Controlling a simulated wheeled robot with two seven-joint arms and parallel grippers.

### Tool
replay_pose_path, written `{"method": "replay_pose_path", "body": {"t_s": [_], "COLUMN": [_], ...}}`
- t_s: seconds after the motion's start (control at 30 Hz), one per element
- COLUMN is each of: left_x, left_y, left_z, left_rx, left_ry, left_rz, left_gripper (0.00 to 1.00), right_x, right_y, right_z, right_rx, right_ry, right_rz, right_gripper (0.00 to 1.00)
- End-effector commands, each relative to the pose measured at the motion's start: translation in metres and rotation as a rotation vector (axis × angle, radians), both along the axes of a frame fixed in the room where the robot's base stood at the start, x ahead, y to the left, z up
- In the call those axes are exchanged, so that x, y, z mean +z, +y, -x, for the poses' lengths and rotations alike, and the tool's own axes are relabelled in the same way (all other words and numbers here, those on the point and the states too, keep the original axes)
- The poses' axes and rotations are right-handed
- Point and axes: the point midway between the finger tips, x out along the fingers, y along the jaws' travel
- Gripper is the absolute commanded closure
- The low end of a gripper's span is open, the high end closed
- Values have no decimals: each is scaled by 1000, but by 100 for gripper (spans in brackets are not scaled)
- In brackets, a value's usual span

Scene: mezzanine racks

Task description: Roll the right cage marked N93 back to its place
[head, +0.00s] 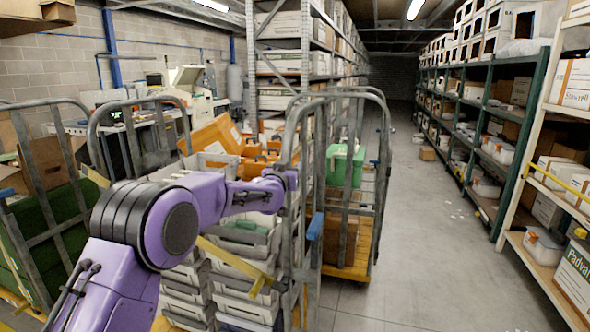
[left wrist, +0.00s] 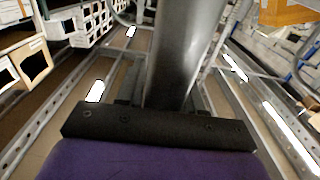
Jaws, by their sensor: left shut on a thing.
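The right cage (head: 381,150) is a grey tubular roll cage with rounded hoops and an orange base. It holds a green crate (head: 344,166) and brown boxes. No N93 mark is legible. My left gripper (head: 288,180), on the purple arm, is shut on a grey upright at the near left side of this cage. In the left wrist view a thick grey tube (left wrist: 186,55) rises from the dark gripper body (left wrist: 155,127); the fingertips are hidden. My right gripper is not in view.
A cage of stacked grey totes (head: 245,262) stands close on the left, with another cage (head: 40,175) holding something green farther left. Green-framed shelving (head: 485,97) lines the right.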

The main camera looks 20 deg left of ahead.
Motion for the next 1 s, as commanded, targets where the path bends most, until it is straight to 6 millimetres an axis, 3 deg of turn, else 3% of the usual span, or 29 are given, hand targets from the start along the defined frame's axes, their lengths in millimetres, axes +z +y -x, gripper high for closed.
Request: {"method": "replay_pose_path", "body": {"t_s": [0.03,0.47,0.5,0.57,0.87,1.0], "left_x": [-12,-12,-12,-12,-7,-9], "left_y": [-1,4,4,4,4,2], "left_z": [0,0,0,0,2,19], "left_rx": [-2,3,3,3,5,5], "left_ry": [22,23,23,21,11,11], "left_rz": [0,-1,-2,-1,-1,-1], "left_gripper": [100,100,57,43,43,43], "right_x": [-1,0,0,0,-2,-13], "right_y": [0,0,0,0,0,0], "right_z": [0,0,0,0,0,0], "right_rx": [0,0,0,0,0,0], "right_ry": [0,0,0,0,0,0], "right_rz": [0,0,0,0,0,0], "right_gripper": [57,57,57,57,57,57]}}
